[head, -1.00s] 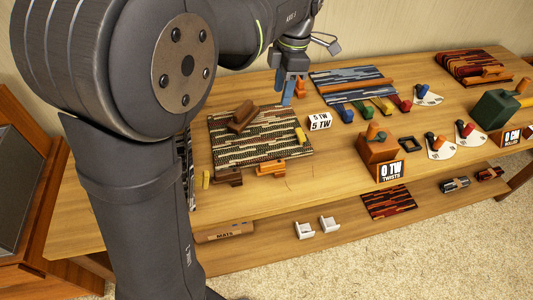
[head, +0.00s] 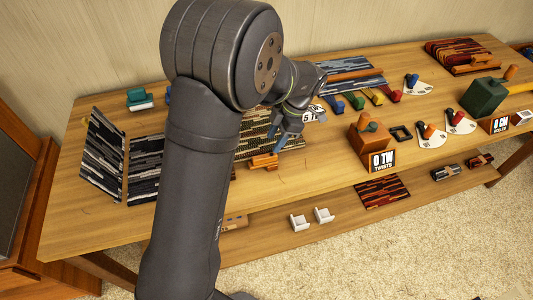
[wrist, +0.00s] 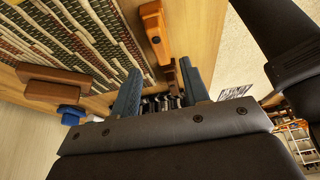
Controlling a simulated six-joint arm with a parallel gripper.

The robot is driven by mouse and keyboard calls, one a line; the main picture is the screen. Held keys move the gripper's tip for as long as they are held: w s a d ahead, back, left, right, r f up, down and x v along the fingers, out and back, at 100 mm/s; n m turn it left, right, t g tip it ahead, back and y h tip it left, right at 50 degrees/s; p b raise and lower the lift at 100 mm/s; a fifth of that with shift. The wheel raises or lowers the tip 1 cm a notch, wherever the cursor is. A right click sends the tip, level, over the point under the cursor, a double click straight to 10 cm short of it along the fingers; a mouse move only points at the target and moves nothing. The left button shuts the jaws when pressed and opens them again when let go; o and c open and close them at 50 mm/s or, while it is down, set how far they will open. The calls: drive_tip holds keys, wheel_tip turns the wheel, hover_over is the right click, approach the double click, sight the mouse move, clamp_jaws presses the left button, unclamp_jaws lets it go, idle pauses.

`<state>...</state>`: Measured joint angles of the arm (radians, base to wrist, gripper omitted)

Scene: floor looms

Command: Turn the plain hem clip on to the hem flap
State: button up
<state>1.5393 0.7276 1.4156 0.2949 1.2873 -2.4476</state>
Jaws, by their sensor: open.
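The multicoloured woven mat (head: 252,135) lies on the bench, partly hidden by my arm in the head view. An orange clip (head: 263,161) sits at its front edge, and it shows at the top of the wrist view (wrist: 154,32). A dark brown clip (wrist: 170,76) is beyond it along the same edge, mostly hidden in the head view. I cannot tell which clip is the plain one, nor make out the hem flap. My gripper (head: 278,150) is open and empty close to the orange clip; its two blue fingers show in the wrist view (wrist: 160,67).
Dark striped mats (head: 103,150) are at the left. The bench front has free room.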

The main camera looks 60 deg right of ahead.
sight(265, 156)
drive_tip(key=x, duration=0.7)
drive_tip(key=shift+f, duration=0.15)
clamp_jaws()
